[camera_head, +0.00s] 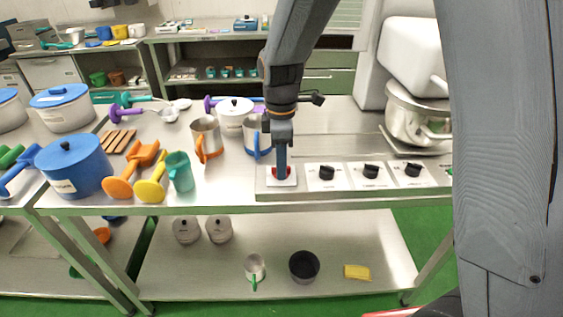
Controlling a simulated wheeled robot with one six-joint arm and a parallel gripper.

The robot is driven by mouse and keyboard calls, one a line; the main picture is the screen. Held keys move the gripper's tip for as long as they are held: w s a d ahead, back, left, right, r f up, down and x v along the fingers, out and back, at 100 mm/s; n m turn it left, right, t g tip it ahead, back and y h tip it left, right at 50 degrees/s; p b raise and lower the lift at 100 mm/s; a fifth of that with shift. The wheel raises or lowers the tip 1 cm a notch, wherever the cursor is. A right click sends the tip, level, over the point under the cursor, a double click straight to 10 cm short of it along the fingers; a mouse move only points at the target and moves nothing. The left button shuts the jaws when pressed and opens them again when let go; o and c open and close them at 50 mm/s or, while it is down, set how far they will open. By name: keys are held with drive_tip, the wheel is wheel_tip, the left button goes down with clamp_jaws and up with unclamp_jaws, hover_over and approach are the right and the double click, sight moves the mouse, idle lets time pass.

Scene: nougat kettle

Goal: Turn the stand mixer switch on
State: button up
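The stand mixer (411,55) is white and stands on the counter at the right, with a steel bowl (408,115) under its head. A red switch (274,171) on a white plate sits at the left end of the control strip along the counter's front edge. My gripper (282,176) points straight down right over the switch. Its fingers show as one narrow bar and look shut, with nothing held. The fingertips cover the middle of the switch; red shows on either side. I cannot tell whether they touch it or which way it is set.
Three black knobs (371,171) line the strip to the right. Steel mugs (207,138) and a white pot (235,114) stand close left of my arm. A blue pot (75,168), colored scoops (137,172) and a teal cup (180,172) stand farther left. A lower shelf (340,245) holds several items.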

clamp_jaws()
drive_tip(key=m+p, duration=0.1)
drive_tip(key=m, duration=0.2)
drive_tip(key=shift+p, duration=0.3)
drive_tip(key=m+p, duration=0.1)
drive_tip(key=m, duration=0.2)
drive_tip(key=shift+r+m, duration=0.1)
drive_tip(key=shift+m, duration=0.2)
drive_tip(key=m+p, duration=0.2)
drive_tip(key=m, duration=0.3)
drive_tip(key=shift+m, duration=0.3)
drive_tip(key=m+p, duration=0.1)
drive_tip(key=m, duration=0.4)
drive_tip(key=shift+m+p, duration=0.4)
